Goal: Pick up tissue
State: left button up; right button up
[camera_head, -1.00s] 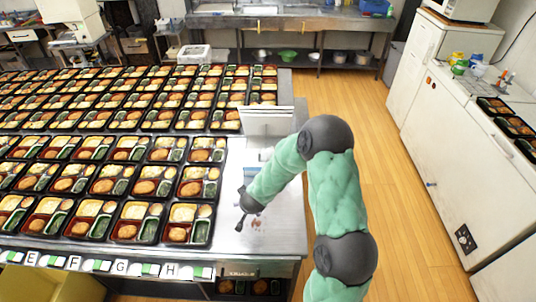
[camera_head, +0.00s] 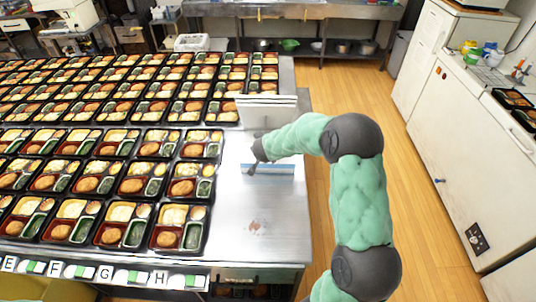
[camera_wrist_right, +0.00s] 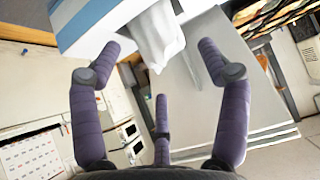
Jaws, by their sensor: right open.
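A white tissue (camera_wrist_right: 160,38) sticks up from a blue and white tissue box (camera_wrist_right: 85,22) in the right wrist view. In the head view the tissue box (camera_head: 268,170) lies on the metal table near its right edge, partly behind my gripper. My right gripper (camera_head: 253,168) is at the left end of the box in the head view. In the wrist view its purple fingers (camera_wrist_right: 160,62) are spread, with the tissue ahead of and between their tips. Whether any finger touches the tissue cannot be told. My left gripper is not in view.
Rows of filled bento trays (camera_head: 130,179) cover the table to the left. A white upright board (camera_head: 267,112) stands behind the box. Bare metal tabletop (camera_head: 255,225) lies in front. Lettered cards (camera_head: 105,272) line the front edge.

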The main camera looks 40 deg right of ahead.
jog(key=b+x, duration=0.2)
jog(key=x, duration=0.3)
jog(key=shift+w+d+r, duration=0.1)
jog(key=shift+d+r, duration=0.05)
jog(key=shift+d, duration=0.1)
jog(key=c, duration=0.9)
